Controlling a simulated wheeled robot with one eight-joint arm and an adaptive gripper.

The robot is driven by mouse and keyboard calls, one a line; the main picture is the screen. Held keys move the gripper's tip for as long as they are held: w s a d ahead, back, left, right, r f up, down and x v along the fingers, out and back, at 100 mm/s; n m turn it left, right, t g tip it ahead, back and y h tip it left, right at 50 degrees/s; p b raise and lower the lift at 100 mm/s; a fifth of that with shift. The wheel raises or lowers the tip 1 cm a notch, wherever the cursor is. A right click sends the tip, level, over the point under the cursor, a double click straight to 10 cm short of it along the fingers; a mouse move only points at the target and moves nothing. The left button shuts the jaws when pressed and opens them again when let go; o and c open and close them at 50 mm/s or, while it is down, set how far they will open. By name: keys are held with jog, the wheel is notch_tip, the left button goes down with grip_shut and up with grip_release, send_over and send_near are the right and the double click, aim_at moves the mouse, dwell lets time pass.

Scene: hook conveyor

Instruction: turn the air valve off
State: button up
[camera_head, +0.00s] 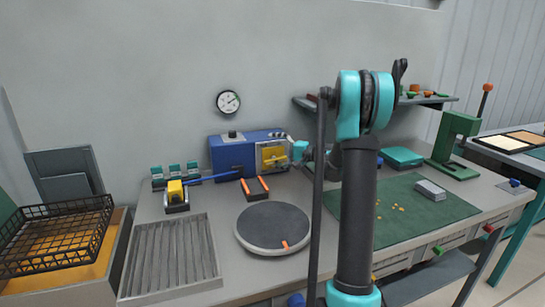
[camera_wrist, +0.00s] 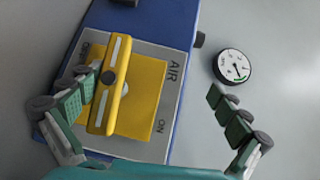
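The air valve is a yellow bar handle (camera_wrist: 112,85) over a yellow square on a grey plate marked AIR and ON, with a partly hidden mark at its left. The plate is on the front of a blue box (camera_wrist: 143,20). In the head view the yellow valve (camera_head: 272,154) shows at the right end of the blue box (camera_head: 226,155). My gripper (camera_wrist: 150,95) is open in front of the valve. Its left finger is close beside the handle; contact cannot be told. Its right finger is off the plate, over the wall.
A pressure gauge (camera_head: 229,102) is on the wall above the box. Two orange-topped blocks (camera_head: 256,188), a round dark turntable (camera_head: 272,228) and a yellow-and-black tool (camera_head: 176,196) are on the bench nearby. A green mat (camera_head: 400,210) lies to the right.

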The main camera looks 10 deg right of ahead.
jog(key=shift+m+t+y, duration=0.3)
jog(key=shift+t+y, duration=0.2)
jog(key=r, duration=0.2)
jog(key=d+r, duration=0.1)
jog(key=r, duration=0.2)
jog(key=shift+d, duration=0.2)
jog(key=shift+g+h, duration=0.5)
jog(key=shift+h, duration=0.2)
jog(key=f, duration=0.4)
jog(key=shift+s, duration=0.35)
jog(key=shift+s+d, duration=0.3)
jog(key=shift+d, duration=0.15)
jog(key=shift+c, duration=0.2)
jog(key=shift+s+d+r, duration=0.25)
jog(key=shift+s+d, duration=0.05)
jog(key=shift+s, duration=0.1)
jog(key=shift+c, duration=0.2)
jog(key=shift+s+d+n, duration=0.4)
jog(key=shift+s+d, duration=0.05)
jog(key=shift+d, duration=0.1)
jog(key=c, duration=0.8)
jog(key=shift+f+v, duration=0.15)
jog(key=shift+v, duration=3.95)
jog(key=shift+f+v, duration=0.2)
jog(key=shift+v, duration=3.95)
